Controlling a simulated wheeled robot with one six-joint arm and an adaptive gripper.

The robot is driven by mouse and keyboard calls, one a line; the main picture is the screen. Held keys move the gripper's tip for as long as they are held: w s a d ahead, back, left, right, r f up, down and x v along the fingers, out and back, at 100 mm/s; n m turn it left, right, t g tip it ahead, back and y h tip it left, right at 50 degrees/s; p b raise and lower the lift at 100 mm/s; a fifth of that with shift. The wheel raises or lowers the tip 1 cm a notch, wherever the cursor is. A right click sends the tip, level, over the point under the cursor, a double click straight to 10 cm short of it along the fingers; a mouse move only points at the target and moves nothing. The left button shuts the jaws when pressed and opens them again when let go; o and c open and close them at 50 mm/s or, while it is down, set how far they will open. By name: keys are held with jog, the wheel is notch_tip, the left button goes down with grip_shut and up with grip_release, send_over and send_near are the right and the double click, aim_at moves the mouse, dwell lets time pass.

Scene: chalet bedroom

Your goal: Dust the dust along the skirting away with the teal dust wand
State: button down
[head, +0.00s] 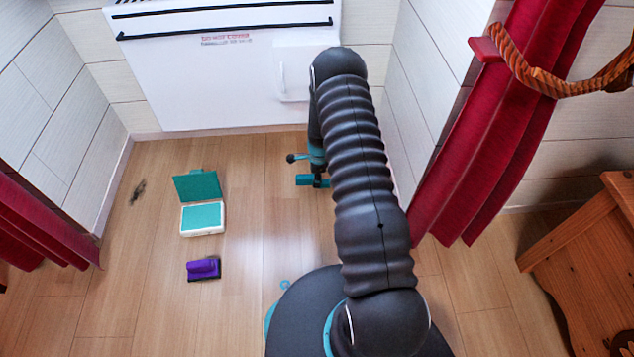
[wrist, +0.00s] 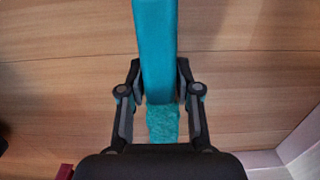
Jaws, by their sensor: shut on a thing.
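The dust (head: 138,190) is a small dark smudge on the wooden floor, close to the skirting (head: 116,185) at the left wall. My gripper (wrist: 159,78) is shut on the teal dust wand (wrist: 155,35), whose long flat part runs up the wrist view and whose fuzzy part shows below the jaws. In the head view, my gripper (head: 316,163) is low by the right wall, well right of the dust. There the wand (head: 306,180) shows as a short teal piece; my arm hides the rest. I cannot tell whether it touches the floor.
A teal-and-white open case (head: 203,229) and a purple block-like brush (head: 203,268) lie on the floor between my gripper and the dust. A white unit (head: 220,85) stands at the back. Red curtains (head: 490,150) hang on both sides; a wooden stool (head: 590,240) is right.

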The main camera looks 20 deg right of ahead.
jog(key=shift+w+d+f+b, duration=0.1)
jog(key=shift+w+d+b, duration=0.15)
jog(key=shift+w+b, duration=0.4)
jog(key=shift+w+d+f+b, duration=0.1)
jog(key=shift+w+d+b, duration=0.2)
jog(key=shift+w, duration=0.65)
jog(key=shift+w+d+b, duration=0.25)
jog(key=shift+w+b, duration=0.2)
jog(key=shift+w, duration=0.35)
jog(key=shift+w+d+r, duration=0.15)
jog(key=shift+w+d, duration=0.1)
jog(key=shift+w, duration=0.55)
jog(key=shift+w+d, duration=0.3)
jog(key=shift+w, duration=0.6)
jog(key=shift+w+d, duration=0.25)
jog(key=shift+w, duration=0.65)
jog(key=shift+r, duration=0.15)
jog(key=shift+w+a, duration=0.7)
jog(key=shift+a, duration=1.5)
jog(key=shift+w+a, duration=0.75)
jog(key=shift+a, duration=1.5)
jog(key=shift+w+a, duration=0.7)
jog(key=shift+a, duration=1.5)
notch_tip(320, 180, up, 5)
jog(key=shift+r+p, duration=0.1)
jog(key=shift+p, duration=0.95)
jog(key=shift+s+d, duration=0.1)
